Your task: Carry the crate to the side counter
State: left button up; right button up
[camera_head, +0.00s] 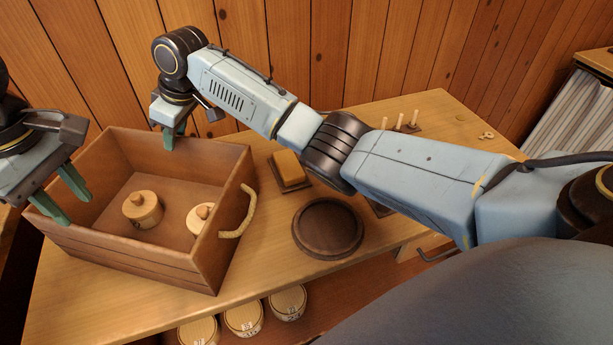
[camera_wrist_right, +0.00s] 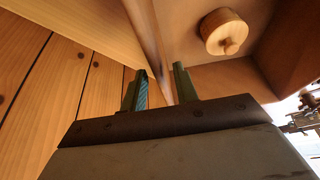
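The brown wooden crate (camera_head: 150,262) stands on the left of the wooden table, with a rope handle (camera_head: 240,215) on its right wall. Two lidded round wooden pieces (camera_head: 142,210) (camera_head: 199,219) are inside. My left gripper (camera_head: 62,194) is at the crate's left wall, its fingers apart near the rim. My right gripper (camera_head: 174,136) is at the far wall, fingers pointing down. In the right wrist view, its fingers (camera_wrist_right: 162,88) stand apart on either side of the crate wall, with a gap visible at the left finger. One round piece (camera_wrist_right: 226,33) shows beyond.
To the crate's right are a yellow block (camera_head: 290,167) on a brown base and a dark round dish (camera_head: 328,228). Pegs (camera_head: 400,121) and small rings (camera_head: 486,136) lie farther back. Small barrels (camera_head: 243,318) sit below the tabletop. A wood-edged unit with pale stripes (camera_head: 570,120) stands far right.

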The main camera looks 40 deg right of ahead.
jog(key=v, duration=0.8)
jog(key=shift+s+d+r, duration=0.15)
jog(key=shift+r, duration=0.15)
